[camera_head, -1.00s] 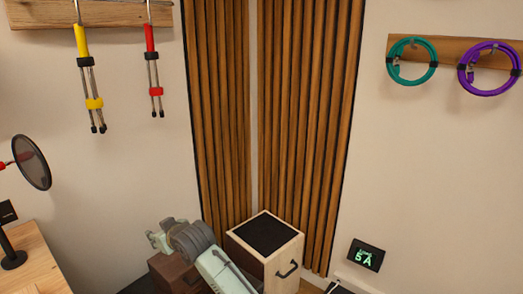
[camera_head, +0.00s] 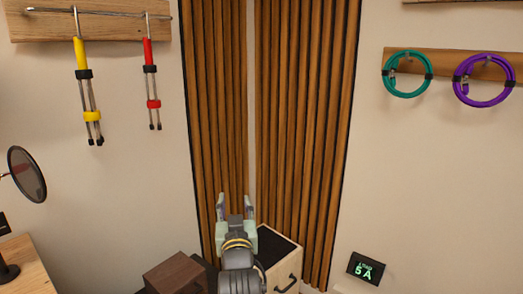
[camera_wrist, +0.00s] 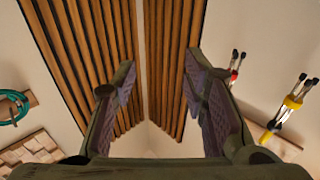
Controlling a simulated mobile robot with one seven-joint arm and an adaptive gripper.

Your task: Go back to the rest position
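My gripper (camera_head: 236,207) is at the lower middle of the head view, its fingers pointing up in front of the slatted wood panels. In the wrist view the two fingers (camera_wrist: 160,85) stand wide apart with nothing between them. The gripper is open and empty. It is in front of a wooden box with a black top (camera_head: 274,246) and hides part of it.
A brown box (camera_head: 174,273) is left of my arm. Slatted panels (camera_head: 303,130) fill the corner. Yellow (camera_head: 86,90) and red (camera_head: 150,85) tripod-like stands hang at left; teal (camera_head: 407,74) and purple (camera_head: 484,80) cable coils hang at right. A "5 A" display (camera_head: 366,268) is low on the right.

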